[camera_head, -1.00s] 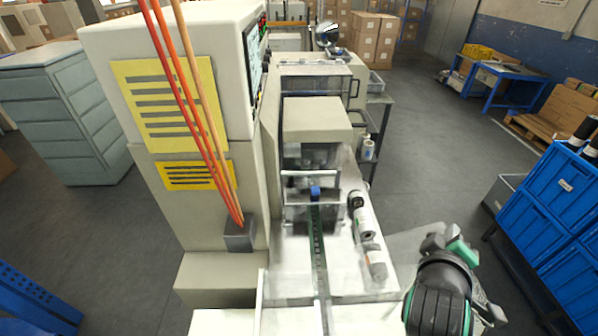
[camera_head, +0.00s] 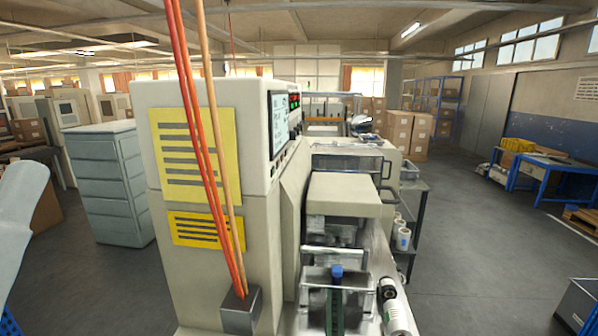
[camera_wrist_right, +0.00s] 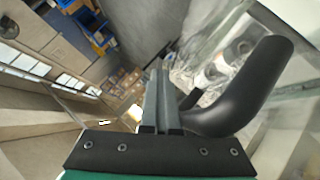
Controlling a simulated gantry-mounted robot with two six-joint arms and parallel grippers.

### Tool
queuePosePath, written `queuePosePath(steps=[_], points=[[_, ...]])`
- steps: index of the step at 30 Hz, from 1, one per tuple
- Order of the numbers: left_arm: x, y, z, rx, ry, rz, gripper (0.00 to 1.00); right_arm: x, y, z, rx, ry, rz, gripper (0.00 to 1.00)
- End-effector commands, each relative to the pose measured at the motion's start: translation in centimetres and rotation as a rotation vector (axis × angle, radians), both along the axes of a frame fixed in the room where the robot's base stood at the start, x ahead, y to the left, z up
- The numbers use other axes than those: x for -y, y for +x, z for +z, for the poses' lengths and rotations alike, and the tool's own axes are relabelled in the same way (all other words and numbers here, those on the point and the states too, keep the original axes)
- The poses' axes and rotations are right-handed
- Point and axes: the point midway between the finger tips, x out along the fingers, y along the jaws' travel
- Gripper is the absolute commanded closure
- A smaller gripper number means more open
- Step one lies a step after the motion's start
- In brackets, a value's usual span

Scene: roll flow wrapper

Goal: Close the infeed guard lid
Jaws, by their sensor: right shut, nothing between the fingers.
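My right gripper (camera_wrist_right: 159,80) shows only in the right wrist view. Its fingers are together with nothing between them. A thick black curved handle (camera_wrist_right: 250,85) is close beside the fingers on the right; I cannot tell whether they touch. Clear panels around the handle (camera_wrist_right: 290,100) look like the infeed guard lid, but its angle is hard to judge. In the head view the wrapper's infeed (camera_head: 335,312) is at the bottom, with a blue piece (camera_head: 337,271) above its dark green track. My left gripper is out of view.
The tall machine cabinet (camera_head: 200,110) with yellow labels stands left of the infeed, with red and orange lines (camera_head: 200,150) before it. White rolls (camera_head: 395,308) sit right of the track. Open floor (camera_head: 470,240) lies to the right.

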Motion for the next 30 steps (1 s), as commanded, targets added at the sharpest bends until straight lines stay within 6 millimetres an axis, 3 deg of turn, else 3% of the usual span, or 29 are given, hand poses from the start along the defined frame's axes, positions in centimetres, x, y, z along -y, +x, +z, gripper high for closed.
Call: queuePosePath(steps=[1,10,14,18,19,24,30], points=[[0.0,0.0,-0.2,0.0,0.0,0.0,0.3,-0.3,-0.1,-1.5,-0.036,0.011,0.008,1.0],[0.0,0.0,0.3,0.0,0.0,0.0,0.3,-0.3,-0.1,-1.0,-0.035,0.01,0.008,1.0],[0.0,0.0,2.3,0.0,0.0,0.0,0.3,-0.3,0.0,1.3,-0.027,0.008,0.01,1.0],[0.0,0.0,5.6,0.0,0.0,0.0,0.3,-0.3,0.2,5.4,-0.006,0.001,0.01,1.0],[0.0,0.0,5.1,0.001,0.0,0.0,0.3,-0.5,-0.6,5.3,-0.003,0.001,0.009,1.0],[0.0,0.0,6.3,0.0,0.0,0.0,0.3,-1.0,-3.9,8.7,0.003,-0.001,0.009,1.0],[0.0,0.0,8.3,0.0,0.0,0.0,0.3,-1.4,-6.3,11.1,-0.001,-0.001,0.008,1.0]])
